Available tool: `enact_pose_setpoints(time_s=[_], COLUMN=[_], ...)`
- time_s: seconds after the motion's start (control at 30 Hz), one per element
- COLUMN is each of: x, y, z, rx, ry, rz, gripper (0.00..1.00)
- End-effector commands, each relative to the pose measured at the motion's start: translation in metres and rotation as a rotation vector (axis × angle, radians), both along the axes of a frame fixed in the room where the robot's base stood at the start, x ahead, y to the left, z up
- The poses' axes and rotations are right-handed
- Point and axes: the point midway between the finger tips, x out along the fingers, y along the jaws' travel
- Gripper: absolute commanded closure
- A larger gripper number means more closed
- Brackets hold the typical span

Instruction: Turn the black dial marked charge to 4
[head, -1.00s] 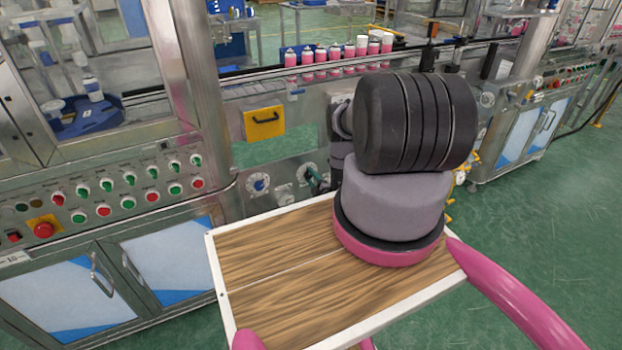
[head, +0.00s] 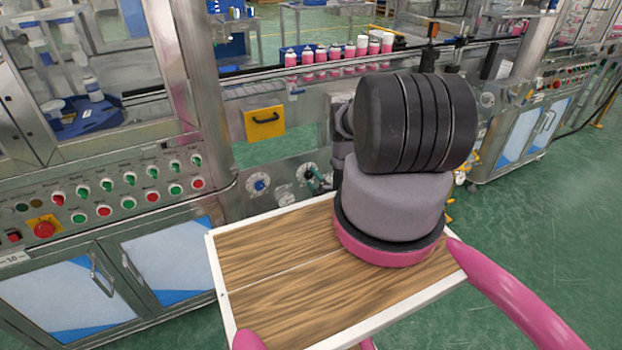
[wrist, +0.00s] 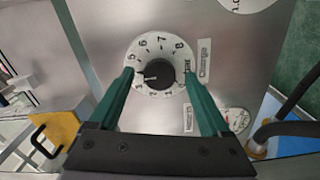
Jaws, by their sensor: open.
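The black dial (wrist: 157,76) sits on a round white scale (wrist: 150,50) on a steel panel, beside a label reading Charge (wrist: 204,60). The figures 5, 6, 7 and 8 show on the scale; some others are covered or unclear. A white mark on the dial points left in the wrist view, below the 5; the figure there is hidden by a finger. My gripper (wrist: 160,78) is open, its green fingers on either side of the dial. I cannot tell whether they touch it. In the head view, the gripper (head: 319,182) is at the panel, partly hidden by my arm.
A yellow plate with a black handle (head: 264,122) is above. Rows of switches and buttons (head: 125,190) line the left console. Pink and white cans (head: 320,54) stand behind.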

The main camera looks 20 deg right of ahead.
Motion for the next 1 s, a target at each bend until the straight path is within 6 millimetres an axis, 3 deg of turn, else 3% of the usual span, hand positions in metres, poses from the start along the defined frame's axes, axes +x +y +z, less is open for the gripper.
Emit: enact_pose_setpoints(time_s=[0.3, 0.5, 1.0], x=[-0.064, -0.089, -0.094], y=[-0.003, -0.003, -0.003], z=[0.000, 0.000, 0.000], rx=[0.002, 0.000, 0.000], ry=[0.002, 0.000, -0.001], rz=[-0.004, -0.001, 0.001], gripper=[0.19, 0.19, 0.19])
